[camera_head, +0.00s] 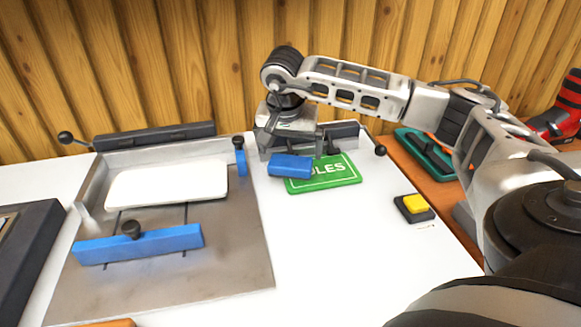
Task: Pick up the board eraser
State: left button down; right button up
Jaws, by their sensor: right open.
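A blue block (290,166), which looks like the board eraser, lies at the left end of a green sign (325,178) and partly covers its lettering. My right gripper (298,147) is at the back of the white bench top, just behind and above the blue block. It points down with its jaws open and nothing seen between them. I cannot tell whether it touches the block. My left gripper is out of view.
A metal jig (235,265) with a blue bar (140,243) and a white slab (168,185) fills the left. A yellow-and-black block (414,207) sits right. A teal tray (420,150) and red tool (568,105) lie far right. The front centre is clear.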

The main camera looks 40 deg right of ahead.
aim_at(290, 162)
jog(key=x, duration=0.5)
jog(key=shift+w+f, duration=0.1)
jog(key=shift+f, duration=0.25)
jog(key=c, duration=0.7)
